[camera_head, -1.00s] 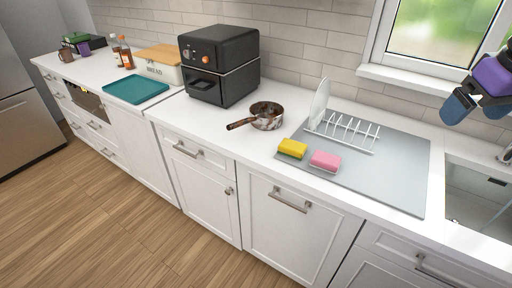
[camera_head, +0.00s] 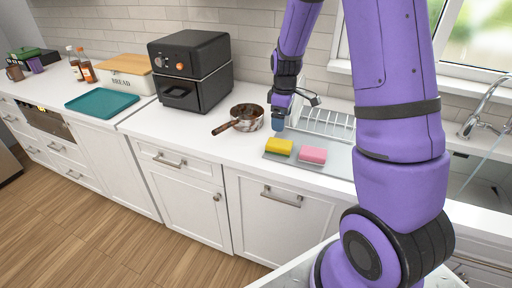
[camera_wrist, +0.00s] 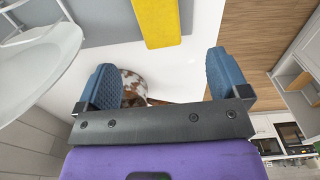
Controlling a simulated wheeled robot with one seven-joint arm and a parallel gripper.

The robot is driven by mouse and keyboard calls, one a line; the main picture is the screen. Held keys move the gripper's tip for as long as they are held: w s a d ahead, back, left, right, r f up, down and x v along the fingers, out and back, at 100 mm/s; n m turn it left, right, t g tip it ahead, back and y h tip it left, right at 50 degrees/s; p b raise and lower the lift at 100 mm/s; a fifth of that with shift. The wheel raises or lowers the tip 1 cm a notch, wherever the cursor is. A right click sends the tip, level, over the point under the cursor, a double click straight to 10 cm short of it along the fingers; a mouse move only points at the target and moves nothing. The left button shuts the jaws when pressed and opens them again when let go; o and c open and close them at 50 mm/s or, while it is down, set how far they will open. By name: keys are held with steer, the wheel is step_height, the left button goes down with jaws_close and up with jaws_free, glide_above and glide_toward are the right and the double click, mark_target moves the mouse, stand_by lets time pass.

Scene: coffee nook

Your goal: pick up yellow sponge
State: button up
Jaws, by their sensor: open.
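The yellow sponge (camera_head: 279,146) lies on the grey drying mat (camera_head: 337,162) near the counter's front edge, just left of a pink sponge (camera_head: 312,155). In the wrist view the yellow sponge (camera_wrist: 158,20) shows at the top, beyond the fingertips and in line with the gap between them. My gripper (camera_wrist: 158,80) is open and empty, its two blue fingers wide apart. In the head view my gripper (camera_head: 285,122) is above the mat, behind the yellow sponge and apart from it. My arm covers part of the mat.
A brown-and-white pan (camera_head: 248,117) stands left of the mat; it also shows between my fingers in the wrist view (camera_wrist: 132,90). A white dish rack (camera_head: 325,122) and plate (camera_wrist: 45,65) are close by. A black oven (camera_head: 190,70) stands further left.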

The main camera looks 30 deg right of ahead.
glide_above(279, 143)
steer(key=f, duration=0.5)
steer(key=shift+w+a+f, duration=0.1)
steer(key=shift+a, duration=0.15)
steer(key=shift+d+f, duration=0.15)
steer(key=shift+f, duration=1.4)
steer(key=shift+d+f, duration=0.15)
steer(key=shift+f, duration=1.4)
steer(key=shift+c, duration=0.2)
steer(key=c, duration=0.9)
